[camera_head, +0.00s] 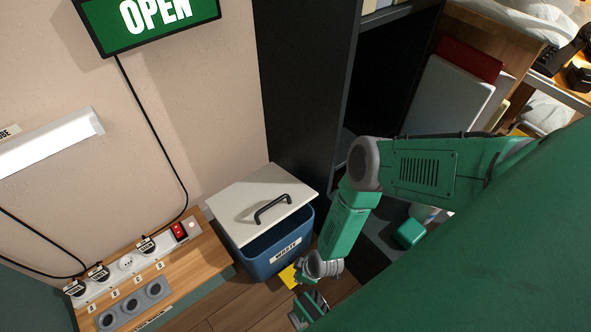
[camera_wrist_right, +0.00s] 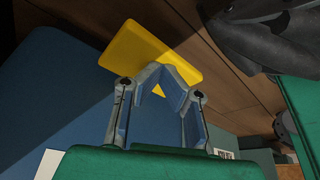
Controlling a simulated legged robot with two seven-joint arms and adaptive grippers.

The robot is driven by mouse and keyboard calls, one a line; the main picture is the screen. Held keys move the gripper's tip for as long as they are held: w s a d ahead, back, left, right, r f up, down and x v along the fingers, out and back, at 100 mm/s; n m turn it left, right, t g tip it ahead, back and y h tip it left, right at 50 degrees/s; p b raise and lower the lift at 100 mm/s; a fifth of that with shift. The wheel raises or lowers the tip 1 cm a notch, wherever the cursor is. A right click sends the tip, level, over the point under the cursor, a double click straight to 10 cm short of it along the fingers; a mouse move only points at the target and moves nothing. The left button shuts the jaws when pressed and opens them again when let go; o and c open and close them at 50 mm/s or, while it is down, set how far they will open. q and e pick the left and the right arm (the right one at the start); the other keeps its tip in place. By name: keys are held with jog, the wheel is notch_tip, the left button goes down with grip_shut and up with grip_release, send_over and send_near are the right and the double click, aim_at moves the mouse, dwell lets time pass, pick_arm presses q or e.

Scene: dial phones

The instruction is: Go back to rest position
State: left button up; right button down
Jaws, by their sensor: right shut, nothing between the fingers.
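My right arm comes in from the right in the head view and hangs down beside the blue waste bin (camera_head: 274,254). My right gripper (camera_head: 309,310) is at the bottom edge there, partly cut off. In the right wrist view its fingertips (camera_wrist_right: 160,75) come together with nothing held between them. A flat yellow piece (camera_wrist_right: 151,54) shows beyond the fingertips, close to a blue surface. It also shows in the head view (camera_head: 289,276), between the bin and my wrist. I cannot tell whether it touches the bin or lies on the floor. My left gripper is in neither view.
The bin's white lid (camera_head: 262,205) with a black handle sits askew, leaving its front open. A wooden bench with a power strip (camera_head: 127,263) stands left of the bin. A black shelf unit (camera_head: 305,85) rises behind. Some wooden floor (camera_head: 250,302) is clear in front.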

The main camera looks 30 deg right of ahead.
jog(key=shift+f, duration=1.05)
jog(key=shift+r, duration=0.1)
jog(key=r+p, duration=0.2)
jog(key=r, duration=0.1)
jog(key=r+p, duration=0.3)
jog(key=s+r+p, duration=0.1)
jog(key=r+p, duration=0.1)
jog(key=r, duration=0.1)
dwell(0.4)
